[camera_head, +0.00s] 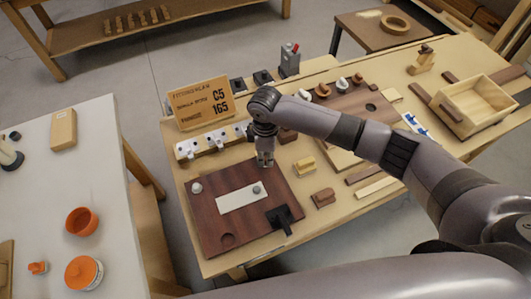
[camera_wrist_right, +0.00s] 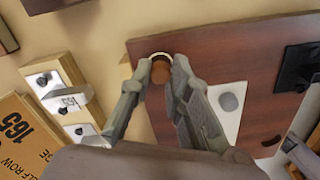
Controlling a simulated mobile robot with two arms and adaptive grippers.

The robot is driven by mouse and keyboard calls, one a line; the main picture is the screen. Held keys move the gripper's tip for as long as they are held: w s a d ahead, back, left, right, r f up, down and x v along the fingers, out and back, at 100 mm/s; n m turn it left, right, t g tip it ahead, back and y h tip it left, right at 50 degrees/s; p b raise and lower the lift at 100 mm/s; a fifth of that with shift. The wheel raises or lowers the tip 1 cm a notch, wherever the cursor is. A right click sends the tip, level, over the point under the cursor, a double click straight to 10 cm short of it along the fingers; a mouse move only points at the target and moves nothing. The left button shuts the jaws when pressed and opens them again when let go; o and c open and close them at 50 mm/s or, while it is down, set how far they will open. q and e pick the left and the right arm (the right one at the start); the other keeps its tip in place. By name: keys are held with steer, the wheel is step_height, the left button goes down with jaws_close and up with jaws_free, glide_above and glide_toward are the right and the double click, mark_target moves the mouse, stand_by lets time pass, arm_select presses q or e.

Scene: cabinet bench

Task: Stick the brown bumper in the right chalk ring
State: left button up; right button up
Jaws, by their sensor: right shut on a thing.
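My right gripper (camera_head: 264,163) is over the far right corner of the dark red-brown board (camera_head: 213,222). In the right wrist view its fingers (camera_wrist_right: 161,66) are shut on a round brown bumper (camera_wrist_right: 160,73). A pale chalk ring (camera_wrist_right: 159,54) shows around the bumper's far edge near the board's corner. The bumper is over or inside that ring; I cannot tell whether it touches the board. In the head view the gripper hides both. A white bumper (camera_head: 196,188) sits at the board's far left. My left gripper is out of view.
A white plate (camera_head: 235,202) with a grey disc (camera_head: 257,189) lies mid-board. A black bracket (camera_head: 283,217) sits at the board's right edge. A wooden sign (camera_head: 200,103) and a hook rail (camera_head: 212,141) stand behind. A yellow block (camera_head: 304,165) and a brown block (camera_head: 323,198) lie right.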

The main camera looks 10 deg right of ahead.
steer(key=shift+p, duration=0.8)
stand_by(1.1)
steer(key=shift+o, duration=0.6)
jaws_close()
steer(key=shift+f, duration=0.45)
steer(key=shift+s+f, duration=0.2)
steer(key=shift+s, duration=0.05)
stand_by(1.8)
steer(key=shift+p, duration=0.45)
stand_by(0.5)
